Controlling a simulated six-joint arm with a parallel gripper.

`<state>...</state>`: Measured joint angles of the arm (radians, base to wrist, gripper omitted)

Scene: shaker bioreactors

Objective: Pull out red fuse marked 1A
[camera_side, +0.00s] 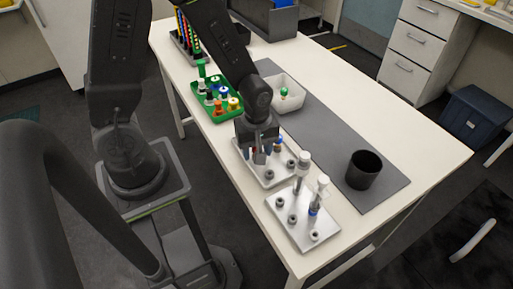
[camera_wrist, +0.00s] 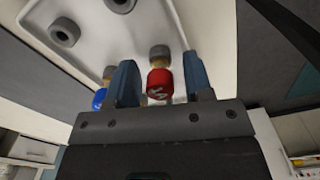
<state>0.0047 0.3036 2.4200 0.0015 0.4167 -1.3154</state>
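The red fuse (camera_wrist: 160,86) with white marking that looks like 1A sits upright in a socket of a light plate (camera_wrist: 88,42) in the wrist view. My gripper (camera_wrist: 161,84) is open, its two blue-grey fingers on either side of the red fuse, with a small gap visible on each side. A blue fuse (camera_wrist: 98,99) stands just left of the left finger, partly hidden by it. In the side view my gripper (camera_side: 259,157) is low over the near edge of the plate (camera_side: 268,180), and it hides much of the fuses there.
A second plate (camera_side: 300,234) with white-topped tubes stands in front. A green rack (camera_side: 205,103) with coloured caps and a white bin (camera_side: 290,104) stand behind. A black cup (camera_side: 363,170) stands on the grey mat (camera_side: 330,145). The table's right side is clear.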

